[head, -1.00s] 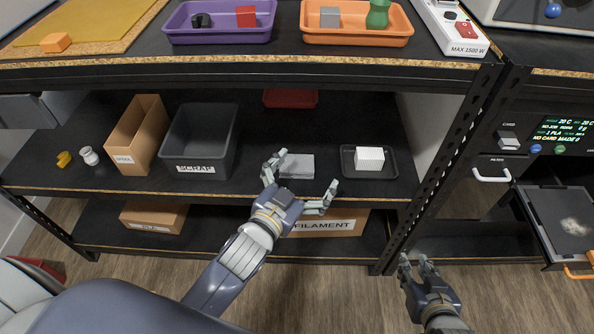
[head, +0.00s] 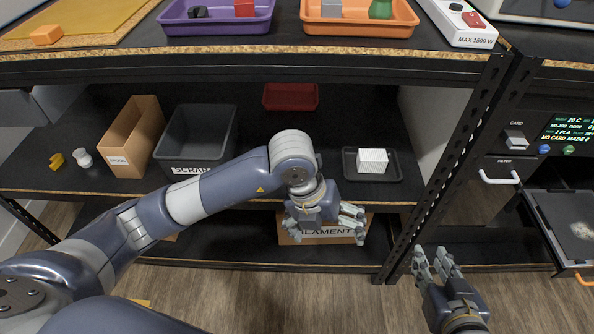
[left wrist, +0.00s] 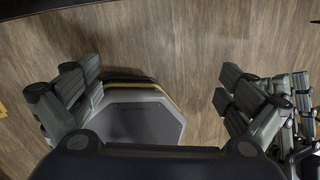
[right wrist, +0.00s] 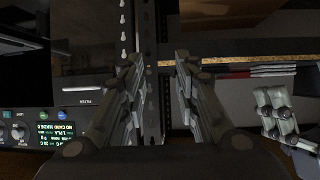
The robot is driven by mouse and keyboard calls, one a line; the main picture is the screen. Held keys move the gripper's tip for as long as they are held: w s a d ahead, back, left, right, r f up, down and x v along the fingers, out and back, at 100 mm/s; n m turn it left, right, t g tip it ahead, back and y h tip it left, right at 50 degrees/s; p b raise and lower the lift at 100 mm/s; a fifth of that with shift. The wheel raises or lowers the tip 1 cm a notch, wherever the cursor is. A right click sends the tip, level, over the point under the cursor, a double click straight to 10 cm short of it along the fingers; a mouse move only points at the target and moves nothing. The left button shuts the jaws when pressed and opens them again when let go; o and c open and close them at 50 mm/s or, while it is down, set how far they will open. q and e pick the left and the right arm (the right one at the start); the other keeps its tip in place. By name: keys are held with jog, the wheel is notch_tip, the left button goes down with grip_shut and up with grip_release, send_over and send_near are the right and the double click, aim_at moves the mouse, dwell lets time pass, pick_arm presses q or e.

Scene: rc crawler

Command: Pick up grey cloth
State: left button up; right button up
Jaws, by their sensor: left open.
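No grey cloth is clearly visible now. A flat grey piece lay on the middle shelf in the earlier head view, and my left arm now covers that spot. My left gripper (head: 330,228) is in front of the shelf edge, near the FILAMENT box, with its fingers spread. In the left wrist view its fingers (left wrist: 155,78) are wide apart with only floor and a grey octagonal shape between and beyond them. My right gripper (head: 433,258) is open and empty in front of the right shelf post. Its parted fingers also show in the right wrist view (right wrist: 158,62).
The middle shelf (head: 258,120) holds a SPOOL box (head: 135,135), a dark SCRAP bin (head: 198,135), a red tray (head: 291,97) and a black tray (head: 348,172) with a white ribbed block (head: 372,161). The FILAMENT box (head: 345,238) is below. A printer drawer (head: 570,222) juts out at right.

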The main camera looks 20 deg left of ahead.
pick_arm(q)
jog(key=w+a+y, duration=0.1)
jog(key=w+a, duration=0.2)
jog(key=w+a+n+t+y+b, duration=0.1)
jog(key=w+a+y, duration=0.1)
jog(key=w+a, duration=0.1)
jog(key=w+a+r+n+y, duration=0.1)
jog(key=w+a, duration=0.3)
jog(key=shift+a+t, duration=0.15)
jog(key=shift+t, duration=0.25)
jog(key=shift+w+a, duration=0.2)
jog(key=shift+w, duration=0.55)
jog(key=w, duration=0.2)
jog(key=w+a+b, duration=0.1)
jog(key=shift+w, duration=0.35)
jog(key=shift+w+a+f+b, duration=0.1)
jog(key=shift+w+f+b, duration=0.25)
jog(key=shift+f, duration=0.2)
jog(key=c, duration=1)
pick_arm(e)
jog(key=w+a+r+t+y, duration=0.2)
jog(key=r+t, duration=0.4)
jog(key=r, duration=0.6)
jog(key=shift+w+a+t, duration=0.2)
jog(key=shift+w+t, duration=0.1)
jog(key=shift+w, duration=0.3)
